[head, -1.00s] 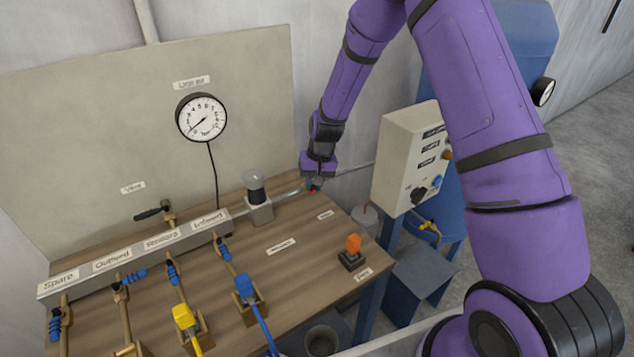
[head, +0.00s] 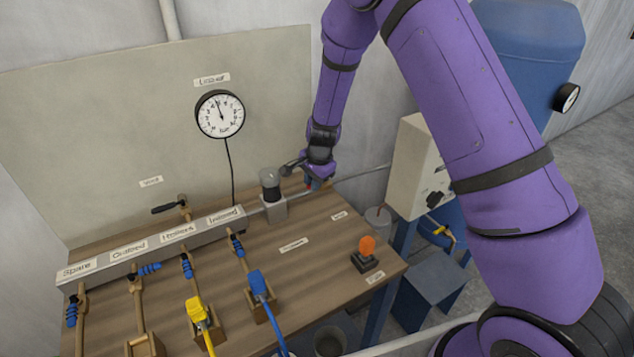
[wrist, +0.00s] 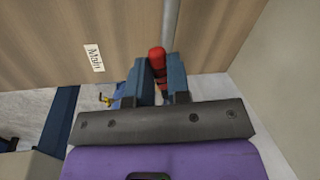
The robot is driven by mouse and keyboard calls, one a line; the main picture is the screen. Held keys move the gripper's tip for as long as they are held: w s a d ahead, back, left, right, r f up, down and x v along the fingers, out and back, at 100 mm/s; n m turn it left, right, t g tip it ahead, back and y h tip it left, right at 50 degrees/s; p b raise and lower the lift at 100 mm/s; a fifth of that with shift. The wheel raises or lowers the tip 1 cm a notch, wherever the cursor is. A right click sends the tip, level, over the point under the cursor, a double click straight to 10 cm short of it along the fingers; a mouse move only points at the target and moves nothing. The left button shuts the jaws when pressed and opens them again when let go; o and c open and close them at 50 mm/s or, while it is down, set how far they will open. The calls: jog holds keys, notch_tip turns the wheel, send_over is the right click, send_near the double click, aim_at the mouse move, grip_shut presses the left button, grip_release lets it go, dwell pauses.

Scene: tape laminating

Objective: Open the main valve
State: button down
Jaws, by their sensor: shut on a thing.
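The main valve's red handle (wrist: 157,57) sits between my gripper's fingers in the wrist view, beside the label "Main" (wrist: 94,58). It lies roughly in line with the grey pipe (wrist: 171,22). My gripper (wrist: 158,78) is shut on the handle. In the head view my gripper (head: 314,184) is at the back right edge of the wooden bench (head: 330,245), over the pipe. My fingers and wrist hide most of the valve there. The round gauge (head: 220,114) on the back panel has its needle pointing up, slightly left.
A labelled manifold (head: 150,246) with several blue-handled valves runs along the bench's left. A glass-topped fitting (head: 271,190) stands just left of my gripper. An orange-topped switch (head: 367,247) is at front right. A control box (head: 410,170) stands close right.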

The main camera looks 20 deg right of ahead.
jog(key=shift+w+a+m, duration=0.2)
jog(key=shift+w+m, duration=0.15)
jog(key=shift+m, duration=0.45)
jog(key=c, duration=1.1)
grip_release()
jog(key=r, duration=0.3)
jog(key=s+r, duration=0.1)
jog(key=r, duration=0.3)
jog(key=s+r, duration=0.1)
jog(key=r, duration=0.2)
jog(key=shift+d+r, duration=0.35)
jog(key=shift+d, duration=0.05)
jog(key=shift+c, duration=0.2)
